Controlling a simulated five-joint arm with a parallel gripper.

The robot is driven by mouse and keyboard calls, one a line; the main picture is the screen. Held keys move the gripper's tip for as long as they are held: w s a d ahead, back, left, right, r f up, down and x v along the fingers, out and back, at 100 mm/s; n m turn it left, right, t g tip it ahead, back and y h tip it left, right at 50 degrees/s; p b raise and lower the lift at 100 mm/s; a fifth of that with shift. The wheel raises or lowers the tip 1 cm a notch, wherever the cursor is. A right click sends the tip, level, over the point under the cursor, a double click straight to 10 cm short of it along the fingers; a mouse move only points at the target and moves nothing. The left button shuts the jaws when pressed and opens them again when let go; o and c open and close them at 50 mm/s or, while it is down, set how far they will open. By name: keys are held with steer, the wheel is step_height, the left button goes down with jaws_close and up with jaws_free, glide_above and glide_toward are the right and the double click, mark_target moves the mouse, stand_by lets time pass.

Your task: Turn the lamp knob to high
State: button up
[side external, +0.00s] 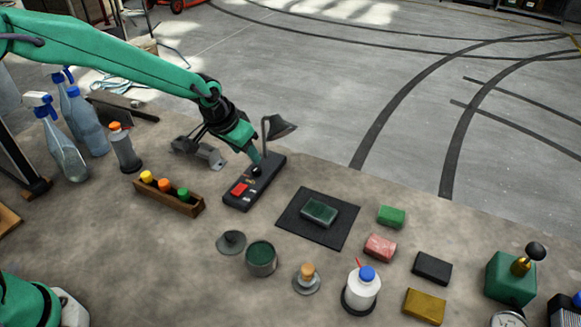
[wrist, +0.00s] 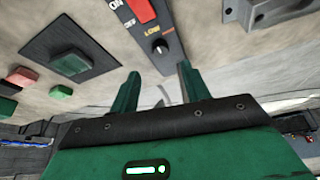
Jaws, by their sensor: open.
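The lamp has a dark base (side external: 236,203), a red switch (side external: 239,189) and a dark shade (side external: 281,127) on a thin stem. In the wrist view the base's control panel shows the red switch (wrist: 141,10), a small dark round knob (wrist: 161,47) and a "LOW" label beside the knob. The knob's exact pointing is too small to tell. My gripper (side external: 257,163) is over the knob end of the base. In the wrist view my gripper (wrist: 159,69) is open, its two green fingers apart, with the knob just beyond the gap between their tips.
A wooden tray (side external: 168,198) with several coloured-cap bottles stands left of the lamp. A dark mat (side external: 340,237) with a green block (side external: 319,212) lies to the right. A grey metal bracket (side external: 199,153) sits behind. A green tin (side external: 261,258) stands in front.

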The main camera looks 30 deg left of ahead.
mark_target(255, 167)
steer(key=shift+x, duration=3.6)
steer(key=shift+a+f, duration=0.1)
steer(key=shift+c, duration=0.5)
steer(key=c, duration=0.9)
steer(key=shift+m, duration=0.3)
steer(key=shift+a+m, duration=0.15)
steer(key=shift+m, duration=1.05)
steer(key=shift+w, duration=0.1)
